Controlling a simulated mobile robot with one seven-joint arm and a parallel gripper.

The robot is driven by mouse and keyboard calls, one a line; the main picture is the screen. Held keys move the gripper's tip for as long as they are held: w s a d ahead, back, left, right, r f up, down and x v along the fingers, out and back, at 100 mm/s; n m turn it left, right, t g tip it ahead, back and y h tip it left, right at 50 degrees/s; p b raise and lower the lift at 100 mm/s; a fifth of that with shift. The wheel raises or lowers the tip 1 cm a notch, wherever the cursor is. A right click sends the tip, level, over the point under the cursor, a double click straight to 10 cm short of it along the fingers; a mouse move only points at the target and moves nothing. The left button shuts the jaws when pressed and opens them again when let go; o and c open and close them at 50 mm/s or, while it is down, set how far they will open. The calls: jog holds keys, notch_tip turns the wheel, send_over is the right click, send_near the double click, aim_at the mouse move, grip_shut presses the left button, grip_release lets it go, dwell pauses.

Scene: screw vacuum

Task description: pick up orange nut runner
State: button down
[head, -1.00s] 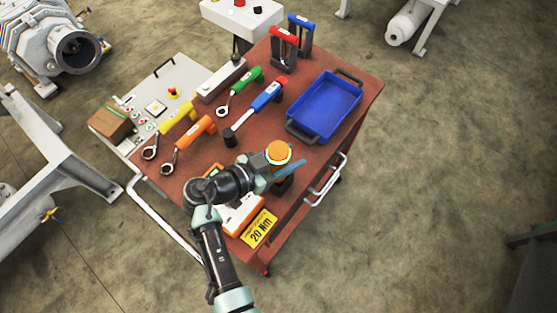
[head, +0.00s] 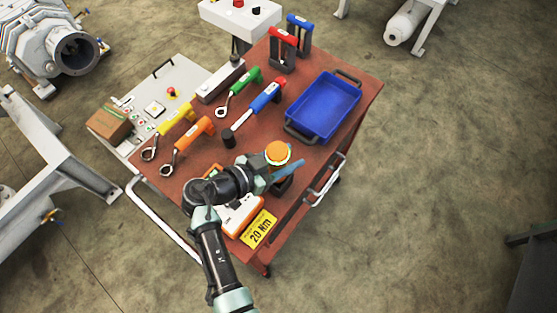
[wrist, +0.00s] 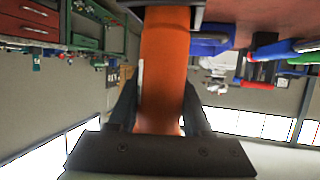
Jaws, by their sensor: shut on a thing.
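The orange nut runner (wrist: 165,70) fills the middle of the wrist view as a broad orange body with a pale label on its left edge. My gripper (wrist: 160,108) is shut on it, with one dark finger on each side. A dark part shows at its upper end in that view. In the head view my gripper (head: 286,169) is over the near right part of the cart. My arm hides much of the held tool there, and I cannot tell whether its lower end touches the cart top.
The red-brown cart (head: 250,155) carries a blue bin (head: 325,105) right of my gripper. Red (head: 284,36) and blue (head: 300,24) tools stand at the back. Several wrenches and a blue torque tool (head: 266,95) lie beyond my arm. A 20 Nm sign (head: 258,229) is at the near edge.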

jog(key=shift+r, duration=0.15)
notch_tip(320, 180, up, 10)
jog(key=b, duration=0.1)
dwell(0.4)
